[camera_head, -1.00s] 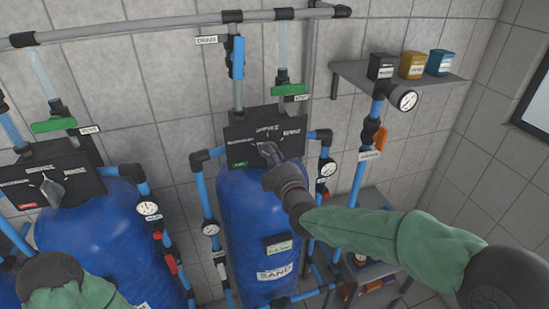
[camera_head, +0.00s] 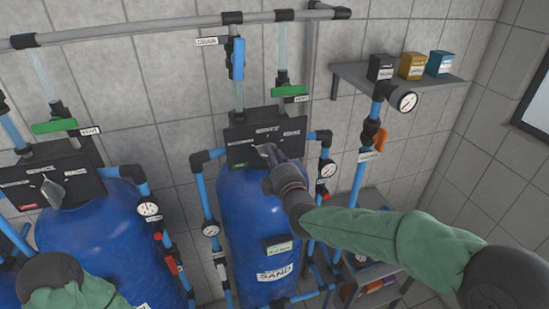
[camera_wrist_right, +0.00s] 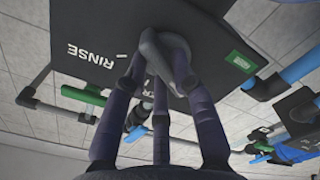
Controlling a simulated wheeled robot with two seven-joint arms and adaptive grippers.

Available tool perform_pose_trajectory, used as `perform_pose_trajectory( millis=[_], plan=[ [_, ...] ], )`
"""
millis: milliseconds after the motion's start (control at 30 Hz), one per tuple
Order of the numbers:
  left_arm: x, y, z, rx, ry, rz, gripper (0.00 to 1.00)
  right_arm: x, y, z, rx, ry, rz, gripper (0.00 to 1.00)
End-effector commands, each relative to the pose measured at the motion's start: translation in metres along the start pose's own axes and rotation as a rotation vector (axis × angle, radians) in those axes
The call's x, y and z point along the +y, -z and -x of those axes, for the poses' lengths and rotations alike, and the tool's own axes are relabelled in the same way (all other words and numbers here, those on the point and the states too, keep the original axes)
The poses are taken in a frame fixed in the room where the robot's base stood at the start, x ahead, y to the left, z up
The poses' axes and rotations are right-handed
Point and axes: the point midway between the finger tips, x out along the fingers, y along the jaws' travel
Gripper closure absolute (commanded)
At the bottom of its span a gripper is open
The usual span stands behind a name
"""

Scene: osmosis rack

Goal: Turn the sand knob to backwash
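The sand tank (camera_head: 258,215) is blue, with a "SAND" label low on its front. A black valve panel (camera_head: 235,135) on its top carries several white labels and a green one. The grey sand knob (camera_wrist_right: 165,58) sits on this panel, near the "RINSE" label in the right wrist view. My right gripper (camera_head: 268,156) is at the knob. In the right wrist view its dark fingers (camera_wrist_right: 163,85) lie on both sides of the knob and seem to touch it. In the head view they partly hide it. My left gripper is out of view; only my left arm shows.
A second blue tank (camera_head: 95,240) with a similar panel and grey knob (camera_head: 53,192) stands left. Blue pipes with gauges (camera_head: 211,230) flank the sand tank. A shelf (camera_head: 400,82) with three small boxes is at the right. A grey pipe (camera_head: 180,24) runs overhead.

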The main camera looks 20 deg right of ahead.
Motion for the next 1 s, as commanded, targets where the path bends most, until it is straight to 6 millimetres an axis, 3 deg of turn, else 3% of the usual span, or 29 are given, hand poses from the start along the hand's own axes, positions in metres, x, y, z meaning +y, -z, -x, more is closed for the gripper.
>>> perform_pose_trajectory(
  millis=[467,667,1000],
  plan=[
    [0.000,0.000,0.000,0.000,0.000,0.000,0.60,0.000,0.000,0.004,0.000,0.000,-0.002,0.54],
    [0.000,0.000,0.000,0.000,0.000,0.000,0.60,0.001,0.001,0.029,0.001,-0.001,-0.002,0.54],
    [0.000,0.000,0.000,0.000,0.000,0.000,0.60,0.001,0.000,0.088,0.001,-0.001,-0.001,0.54]
  ],
)
